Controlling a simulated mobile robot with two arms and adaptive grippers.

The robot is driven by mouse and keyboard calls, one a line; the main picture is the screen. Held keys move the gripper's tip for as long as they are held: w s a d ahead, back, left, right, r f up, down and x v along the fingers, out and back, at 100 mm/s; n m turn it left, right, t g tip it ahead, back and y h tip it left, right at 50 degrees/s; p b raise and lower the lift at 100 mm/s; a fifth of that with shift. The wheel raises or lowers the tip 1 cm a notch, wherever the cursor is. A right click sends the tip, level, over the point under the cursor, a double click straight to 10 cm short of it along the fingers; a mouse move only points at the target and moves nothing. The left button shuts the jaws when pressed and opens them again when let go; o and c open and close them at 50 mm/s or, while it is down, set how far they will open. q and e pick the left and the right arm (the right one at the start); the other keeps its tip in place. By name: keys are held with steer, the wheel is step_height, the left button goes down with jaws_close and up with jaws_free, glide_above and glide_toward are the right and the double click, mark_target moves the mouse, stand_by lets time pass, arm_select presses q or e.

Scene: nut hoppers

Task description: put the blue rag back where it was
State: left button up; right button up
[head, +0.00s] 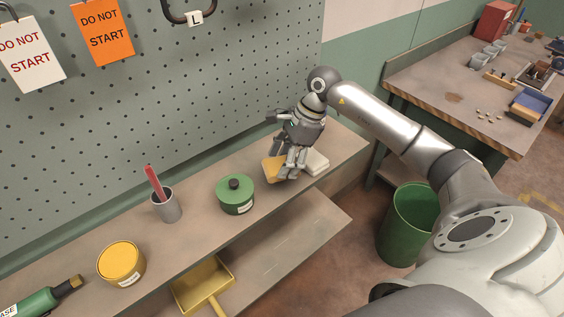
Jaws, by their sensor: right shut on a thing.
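My right gripper (289,173) reaches down to the right part of the shelf. Its fingers are shut on what looks like a folded yellow cloth or block (272,168), low over or touching the shelf top; the fingers hide part of it. A white folded thing (316,162) lies just right of the fingers. I see no blue rag in this view. My left gripper is not in view.
Pegboard rises behind. A yellow dustpan (205,285), green bin (409,222) and workbench (440,92) are nearby.

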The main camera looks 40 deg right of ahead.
steer(key=shift+w+f, duration=0.3)
steer(key=shift+w, duration=0.05)
steer(key=shift+w+f, duration=0.35)
steer(key=shift+f, duration=0.15)
step_height(320, 180, down, 3)
steer(key=shift+r+p, duration=0.1)
steer(key=shift+p, duration=1.15)
steer(key=shift+f, duration=0.2)
steer(key=o, duration=0.9)
steer(key=shift+d, duration=0.1)
steer(key=shift+b+v, duration=2.25)
steer(key=shift+v, duration=3.75)
